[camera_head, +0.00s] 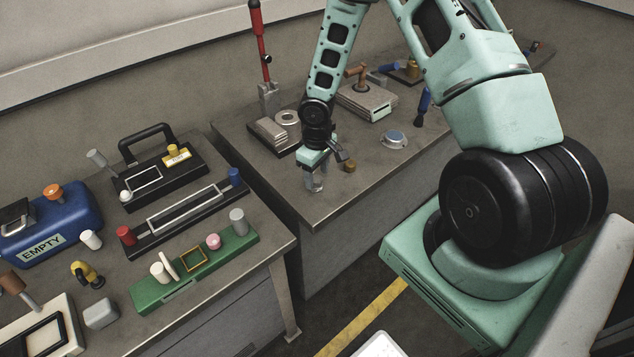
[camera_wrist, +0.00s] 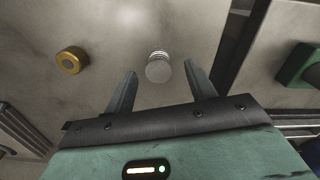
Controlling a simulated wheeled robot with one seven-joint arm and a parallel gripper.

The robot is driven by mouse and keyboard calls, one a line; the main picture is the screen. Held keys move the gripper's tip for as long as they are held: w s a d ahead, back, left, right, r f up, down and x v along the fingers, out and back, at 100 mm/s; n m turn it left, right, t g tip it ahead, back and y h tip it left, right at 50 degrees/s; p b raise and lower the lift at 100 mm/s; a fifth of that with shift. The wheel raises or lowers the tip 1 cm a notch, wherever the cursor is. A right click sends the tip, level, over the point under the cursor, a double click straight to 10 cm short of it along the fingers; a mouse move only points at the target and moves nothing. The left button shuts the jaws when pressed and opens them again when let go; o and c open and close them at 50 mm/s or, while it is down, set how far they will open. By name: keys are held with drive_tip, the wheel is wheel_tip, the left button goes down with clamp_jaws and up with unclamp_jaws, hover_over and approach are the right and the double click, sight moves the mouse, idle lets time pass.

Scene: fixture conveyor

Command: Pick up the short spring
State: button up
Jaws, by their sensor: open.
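A short pale grey cylinder with ringed sides, which looks like the short spring (camera_wrist: 158,67), stands on the table in the wrist view. It sits just beyond and between the two fingertips of my gripper (camera_wrist: 160,78). The fingers are spread apart with nothing between them. In the head view my gripper (camera_head: 314,184) points down close over the near left part of the far table. The spring cannot be told apart from the fingers there.
A brass ring-like piece (camera_wrist: 71,60) stands left of the spring in the wrist view, and it shows beside my gripper in the head view (camera_head: 349,166). A grey round part (camera_head: 394,140) stands farther right. A green fixture (camera_head: 150,292) is on the near table, across a gap.

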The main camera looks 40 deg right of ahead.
sight(317, 179)
drive_tip(key=shift+d+f, duration=0.1)
drive_tip(key=shift+f, duration=1.5)
clamp_jaws()
drive_tip(key=shift+w+r, duration=0.1)
